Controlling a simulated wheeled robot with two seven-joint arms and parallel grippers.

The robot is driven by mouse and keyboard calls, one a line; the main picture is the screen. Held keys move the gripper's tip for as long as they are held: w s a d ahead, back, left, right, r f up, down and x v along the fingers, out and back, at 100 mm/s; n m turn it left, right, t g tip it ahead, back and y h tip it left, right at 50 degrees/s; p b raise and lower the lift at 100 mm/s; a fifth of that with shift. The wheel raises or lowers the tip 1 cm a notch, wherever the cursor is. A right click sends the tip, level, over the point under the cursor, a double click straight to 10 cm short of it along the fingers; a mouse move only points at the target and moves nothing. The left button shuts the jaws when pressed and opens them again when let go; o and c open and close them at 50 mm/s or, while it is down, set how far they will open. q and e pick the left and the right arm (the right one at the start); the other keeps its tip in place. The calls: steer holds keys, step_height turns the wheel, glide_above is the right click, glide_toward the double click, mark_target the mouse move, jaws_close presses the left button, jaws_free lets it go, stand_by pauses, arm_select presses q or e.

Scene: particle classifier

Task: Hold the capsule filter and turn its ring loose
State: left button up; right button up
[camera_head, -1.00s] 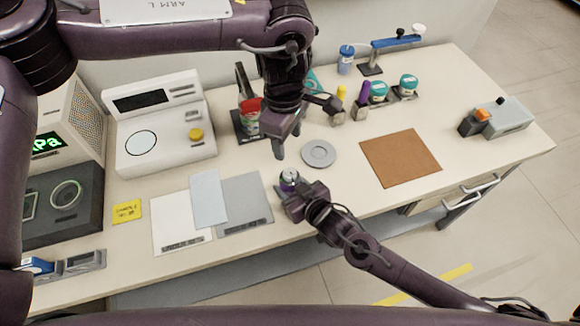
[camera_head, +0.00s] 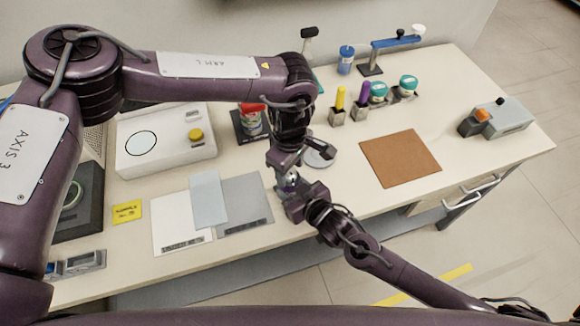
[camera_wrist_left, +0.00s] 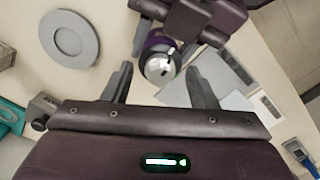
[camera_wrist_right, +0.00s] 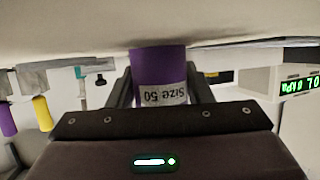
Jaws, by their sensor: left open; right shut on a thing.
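The capsule filter (camera_head: 288,181) is mostly hidden between my two grippers in the head view. In the left wrist view the capsule filter (camera_wrist_left: 160,66) shows a round silver top and some purple on its side. In the right wrist view its purple body (camera_wrist_right: 158,64) carries a white label reading "Size 50", upside down. My right gripper (camera_wrist_right: 159,80) is shut on this body from the side. My left gripper (camera_wrist_left: 158,76) is open above the capsule, its fingers on either side of the top with visible gaps. The ring cannot be told clearly from the top.
A round grey disc (camera_wrist_left: 70,40) lies close beside the grippers. White, pale blue and grey sheets (camera_head: 245,203) lie to the left, a brown mat (camera_head: 400,158) to the right. Yellow and purple handled tools (camera_head: 340,98) stand in blocks behind. A white instrument (camera_head: 165,150) stands at left.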

arm_select(q)
steer(key=shift+f, duration=0.15)
steer(key=c, duration=1)
steer(key=shift+n, duration=0.4)
